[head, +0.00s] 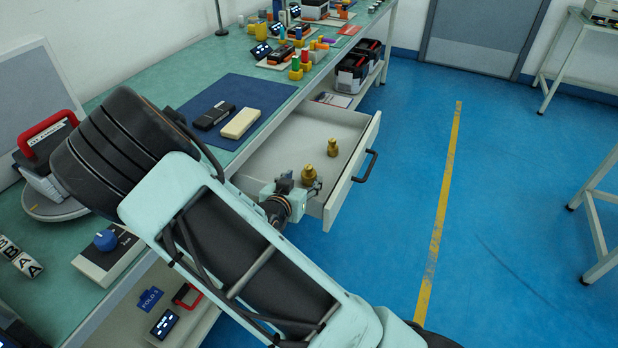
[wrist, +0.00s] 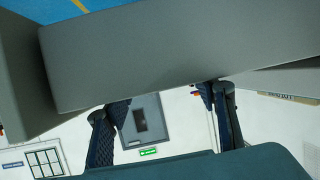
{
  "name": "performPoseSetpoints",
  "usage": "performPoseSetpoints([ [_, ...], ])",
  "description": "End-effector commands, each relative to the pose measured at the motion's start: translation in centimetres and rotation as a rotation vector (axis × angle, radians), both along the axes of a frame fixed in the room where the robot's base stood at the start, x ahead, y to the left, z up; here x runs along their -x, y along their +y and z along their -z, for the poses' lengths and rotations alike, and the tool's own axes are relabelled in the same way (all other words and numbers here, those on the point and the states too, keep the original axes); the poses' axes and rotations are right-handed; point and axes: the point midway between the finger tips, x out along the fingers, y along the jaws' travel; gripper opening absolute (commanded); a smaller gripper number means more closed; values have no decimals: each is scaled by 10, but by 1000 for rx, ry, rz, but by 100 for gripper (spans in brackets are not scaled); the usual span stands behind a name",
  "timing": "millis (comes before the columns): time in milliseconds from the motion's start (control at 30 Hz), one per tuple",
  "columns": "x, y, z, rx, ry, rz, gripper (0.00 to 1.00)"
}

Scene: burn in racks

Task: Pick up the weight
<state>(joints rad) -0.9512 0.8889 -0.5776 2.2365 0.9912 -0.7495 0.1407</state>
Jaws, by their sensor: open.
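Two brass-coloured weights stand upright in the open drawer in the head view: a nearer one (head: 308,177) and a smaller-looking farther one (head: 332,148). My gripper (head: 285,187) is at the near end of the drawer, just left of the nearer weight; its fingertips are hard to make out there. In the wrist view the two dark fingers of my gripper (wrist: 163,118) are spread apart with nothing between them. No weight shows in the wrist view. I cannot tell whether the gripper touches the nearer weight.
The pale drawer (head: 340,195) is pulled out from the green bench (head: 160,82), its dark handle (head: 366,166) facing the aisle. A blue mat (head: 235,92) holds a black and a cream device. A grey panel (wrist: 180,55) fills much of the wrist view. The blue floor (head: 400,230) is clear.

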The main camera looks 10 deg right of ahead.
Motion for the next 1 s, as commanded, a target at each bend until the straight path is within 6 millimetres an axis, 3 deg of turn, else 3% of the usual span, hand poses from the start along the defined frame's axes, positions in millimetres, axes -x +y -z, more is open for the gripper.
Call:
performPoseSetpoints([
  [200, -30, -17, 15, 0, -1, 3, 53],
  [567, -38, -21, 17, 0, 0, 0, 53],
  [1000, -37, -21, 17, -1, 0, 0, 4],
])
